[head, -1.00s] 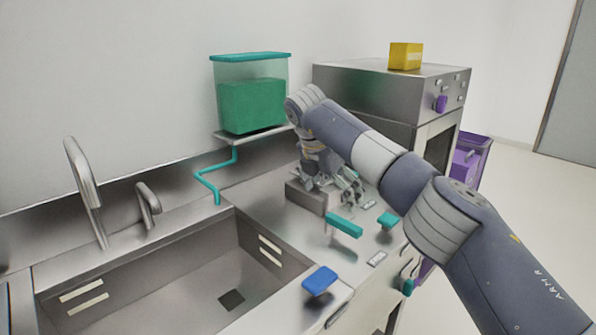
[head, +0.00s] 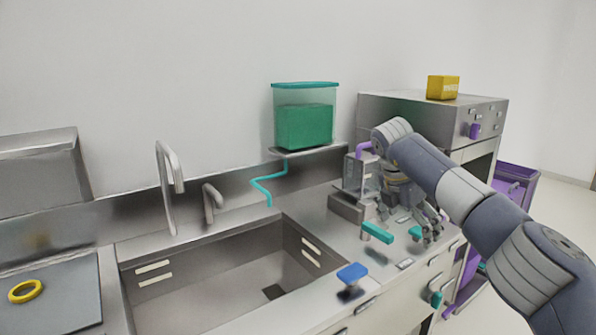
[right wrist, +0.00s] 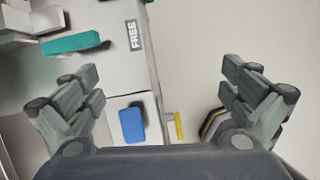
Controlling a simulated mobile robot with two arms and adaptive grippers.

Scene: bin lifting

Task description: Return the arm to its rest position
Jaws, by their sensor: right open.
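My right gripper (head: 432,232) hangs over the right part of the steel counter in the head view, fingers pointing down. Its fingers are spread in the right wrist view (right wrist: 160,95), with nothing between them. Below it in that view are the counter's front edge and the floor. My right arm reaches in from the lower right of the head view, bent at the elbow. My left gripper is not in view.
A steel sink (head: 220,290) lies left of the arm. A green-filled container (head: 305,125) stands on a shelf behind. A yellow box (head: 443,87) sits on the steel oven (head: 420,110).

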